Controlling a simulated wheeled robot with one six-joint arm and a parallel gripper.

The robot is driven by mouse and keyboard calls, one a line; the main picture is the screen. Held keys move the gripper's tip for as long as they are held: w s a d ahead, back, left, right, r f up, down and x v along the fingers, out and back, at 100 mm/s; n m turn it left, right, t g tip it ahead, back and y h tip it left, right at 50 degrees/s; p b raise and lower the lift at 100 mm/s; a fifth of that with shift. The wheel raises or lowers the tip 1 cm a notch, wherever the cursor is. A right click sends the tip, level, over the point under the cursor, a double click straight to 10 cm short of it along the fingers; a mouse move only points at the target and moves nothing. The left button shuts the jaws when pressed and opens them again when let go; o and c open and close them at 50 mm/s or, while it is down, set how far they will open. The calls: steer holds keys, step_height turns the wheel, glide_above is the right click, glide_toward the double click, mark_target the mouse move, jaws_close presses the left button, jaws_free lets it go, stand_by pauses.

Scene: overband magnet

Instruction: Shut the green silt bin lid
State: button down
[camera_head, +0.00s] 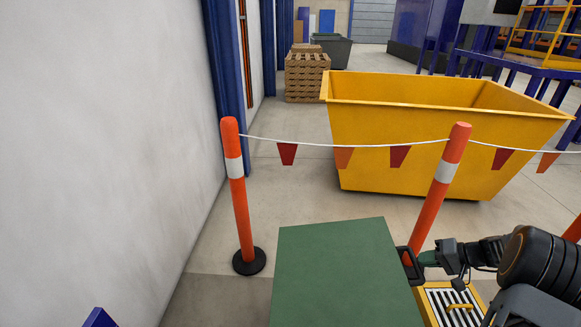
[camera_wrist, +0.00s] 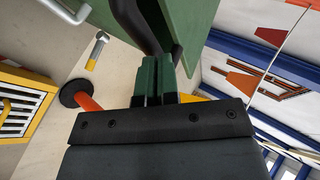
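The green silt bin lid (camera_head: 340,275) is a broad flat panel at the bottom centre of the head view. Its green panel also shows at the top of the wrist view (camera_wrist: 205,22). A black bar handle (camera_head: 407,266) sticks out from the lid's right edge; it also shows in the wrist view (camera_wrist: 132,18). My gripper (camera_head: 424,259) comes from the right, its green fingers (camera_wrist: 158,72) close together at the handle, apparently closed on the bar. The fingers partly hide the contact. The bin body below is hidden, and the lid's exact angle is hard to tell.
Orange posts (camera_head: 240,205) (camera_head: 437,195) carry a rope with red and orange flags beyond the lid. A large yellow skip (camera_head: 415,150) stands behind. A yellow-framed grate (camera_head: 452,303) lies below my arm. A white wall (camera_head: 110,130) is on the left.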

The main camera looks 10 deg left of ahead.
step_height(320, 180, down, 8)
steer(key=b, duration=0.3)
steer(key=shift+d+y+b, duration=0.3)
steer(key=shift+d+b, duration=0.05)
steer(key=shift+w, duration=0.1)
steer(key=w+a+r+p+v, duration=0.15)
steer(key=p+v, duration=0.35)
steer(key=v, duration=0.8)
steer(key=s+a+r+g+h+p, duration=0.1)
steer(key=s+a+r+h+p, duration=0.1)
steer(key=a+r+p, duration=0.35)
steer(key=s+a+r+g+h+p, duration=0.1)
steer(key=s+a+r+p, duration=0.15)
steer(key=r, duration=0.65)
steer(key=s+a+r+g+h+p, duration=0.1)
steer(key=s+a+r+h+p, duration=0.1)
steer(key=a+r+p, duration=0.45)
steer(key=s+a+r+n+t+h+p, duration=0.1)
steer(key=s+a+r+h+p, duration=0.1)
steer(key=s+r+p, duration=0.4)
steer(key=s+a+r+t+h+p, duration=0.2)
steer(key=s+a+r+p, duration=0.3)
steer(key=r, duration=0.7)
steer(key=s+h, duration=0.1)
steer(key=s, duration=0.1)
steer(key=shift+s+a+n+t+h+p, duration=0.2)
steer(key=shift+s+n+t+h+p, duration=0.1)
steer(key=shift+s+n+p, duration=0.1)
